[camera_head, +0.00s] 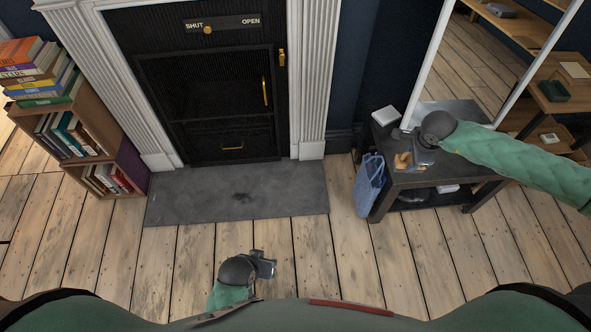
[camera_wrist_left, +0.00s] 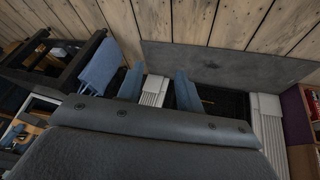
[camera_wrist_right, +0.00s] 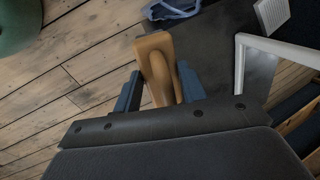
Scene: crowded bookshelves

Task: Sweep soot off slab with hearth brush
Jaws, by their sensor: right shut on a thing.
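The dark grey stone slab (camera_head: 180,205) lies on the floor in front of the fireplace, with a black soot smudge (camera_head: 243,197) near its middle. My right gripper (camera_head: 411,154) is over the small dark table, shut on a tan wooden piece, apparently the hearth brush (camera_head: 403,161). In the right wrist view the brush (camera_wrist_right: 155,62) stands between the two fingers; I cannot make out any bristles. My left gripper (camera_head: 268,264) is in front of the slab, above the floorboards. Its fingers (camera_wrist_left: 158,88) are apart with nothing between them.
The dark table (camera_head: 440,178) has a blue cloth (camera_head: 370,183) hanging at its left side and a white box (camera_head: 385,115) at its back. A white-framed mirror (camera_head: 470,70) stands behind it. A bookcase (camera_head: 95,125) is left of the slab. The floor between slab and table is clear.

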